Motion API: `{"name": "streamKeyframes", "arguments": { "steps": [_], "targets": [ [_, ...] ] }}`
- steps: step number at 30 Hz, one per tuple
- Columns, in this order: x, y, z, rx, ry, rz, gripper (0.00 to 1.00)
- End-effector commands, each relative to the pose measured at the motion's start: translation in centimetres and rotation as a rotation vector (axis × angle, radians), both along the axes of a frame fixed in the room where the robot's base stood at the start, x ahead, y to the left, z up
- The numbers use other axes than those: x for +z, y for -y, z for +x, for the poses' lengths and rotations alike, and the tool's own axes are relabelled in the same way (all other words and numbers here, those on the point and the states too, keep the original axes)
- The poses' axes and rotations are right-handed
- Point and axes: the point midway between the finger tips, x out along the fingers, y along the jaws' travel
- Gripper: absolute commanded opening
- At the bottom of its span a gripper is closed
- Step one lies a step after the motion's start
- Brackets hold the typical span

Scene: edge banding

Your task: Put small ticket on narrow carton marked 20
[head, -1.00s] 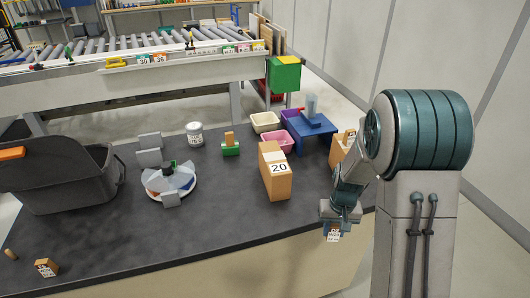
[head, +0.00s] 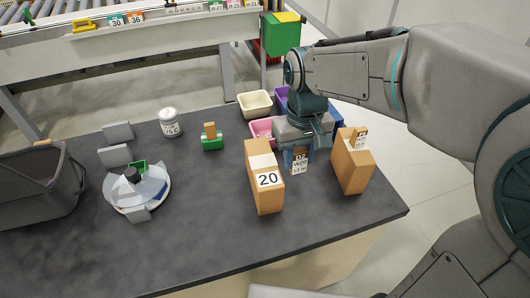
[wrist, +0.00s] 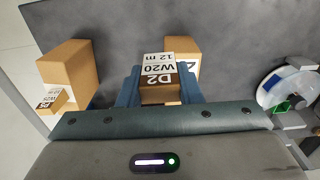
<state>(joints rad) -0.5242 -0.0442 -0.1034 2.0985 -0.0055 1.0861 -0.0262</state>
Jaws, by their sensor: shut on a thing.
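The narrow carton marked 20 (head: 265,190) is a tall tan box with a pale strip over its top and a white 20 label on its front. It stands upright on the dark table. My gripper (head: 296,157) is shut on a small ticket (head: 299,162), a little tan block with a white and brown label. In the wrist view the ticket (wrist: 158,68) reads D2, W20, 12 m and sits between both fingers (wrist: 160,90). My gripper is just right of the carton in the head view. In the wrist view the carton (wrist: 187,58) is partly hidden behind the ticket.
Another tan carton (head: 352,168) stands close on the right with a ticket (head: 359,138) on top. Bins, including a cream one (head: 255,104), sit behind my gripper. A green holder (head: 212,143), a can (head: 170,123) and a round dish (head: 137,190) are left. The front table is clear.

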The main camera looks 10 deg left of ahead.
Motion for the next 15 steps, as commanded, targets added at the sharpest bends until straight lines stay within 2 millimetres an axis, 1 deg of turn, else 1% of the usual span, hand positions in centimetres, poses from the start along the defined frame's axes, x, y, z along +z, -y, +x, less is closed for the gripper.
{"name": "streamKeyframes", "arguments": {
  "steps": [5, 15],
  "targets": [
    [-1.3, -1.7, 1.6, 0.003, -0.005, -0.004, 0.11],
    [-4.7, -5.8, 5.8, 0.001, -0.003, -0.003, 0.11]
  ]
}}
